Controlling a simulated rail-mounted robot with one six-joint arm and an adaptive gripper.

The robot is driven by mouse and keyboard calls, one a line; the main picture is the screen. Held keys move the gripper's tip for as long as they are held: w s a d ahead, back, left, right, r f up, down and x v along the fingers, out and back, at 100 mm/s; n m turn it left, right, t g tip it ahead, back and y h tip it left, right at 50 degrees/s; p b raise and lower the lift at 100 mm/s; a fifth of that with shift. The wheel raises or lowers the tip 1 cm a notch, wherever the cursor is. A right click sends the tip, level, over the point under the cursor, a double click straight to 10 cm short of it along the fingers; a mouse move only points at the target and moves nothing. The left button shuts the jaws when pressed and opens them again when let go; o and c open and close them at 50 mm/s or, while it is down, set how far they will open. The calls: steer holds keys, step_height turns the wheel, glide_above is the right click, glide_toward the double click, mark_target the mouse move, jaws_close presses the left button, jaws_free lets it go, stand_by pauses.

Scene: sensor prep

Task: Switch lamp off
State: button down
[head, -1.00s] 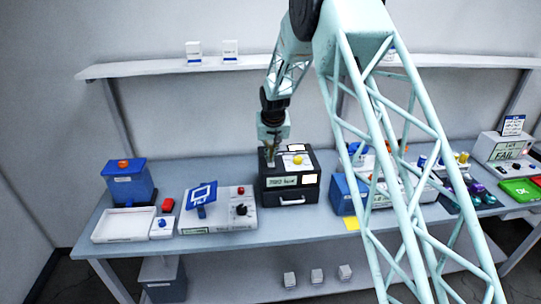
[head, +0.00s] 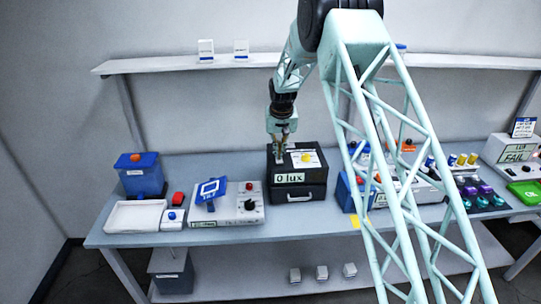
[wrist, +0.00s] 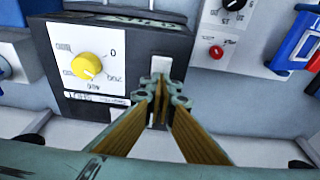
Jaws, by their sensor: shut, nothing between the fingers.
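The lamp unit is a black box (head: 312,188) on the bench, with a white dial panel and a yellow knob (head: 307,157) on top. Its front display (head: 289,178) reads 0 lux. The yellow knob (wrist: 87,66) also shows in the wrist view, beside printed dial numbers. My gripper (head: 279,154) points down at the top left of the box, beside the dial panel. In the wrist view my gripper (wrist: 160,98) is shut and empty, its tips close to a small white piece (wrist: 162,65) on the box. Whether they touch it is unclear.
A control panel (head: 225,217) with a black knob and a tilted blue plate stands left of the box. A white tray (head: 135,216) and a blue bin (head: 140,178) are farther left. More devices stand right, partly behind my arm. A shelf (head: 180,66) runs above.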

steer(key=shift+s+f, duration=0.3)
steer(key=shift+f, duration=0.1)
steer(key=shift+s+d+b, duration=0.15)
steer(key=shift+s+b, duration=0.2)
steer(key=shift+s, duration=0.35)
steer(key=shift+r, duration=0.15)
steer(key=shift+v, duration=0.8)
steer(key=v, duration=1.2)
steer(key=shift+s+r, duration=0.2)
steer(key=shift+s, duration=0.05)
steer(key=shift+w+t+b, duration=0.3)
steer(key=shift+w+b, duration=0.05)
steer(key=shift+b, duration=1.25)
steer(key=shift+w+r+b, duration=0.15)
steer(key=shift+r+b, duration=0.1)
steer(key=shift+b, duration=0.45)
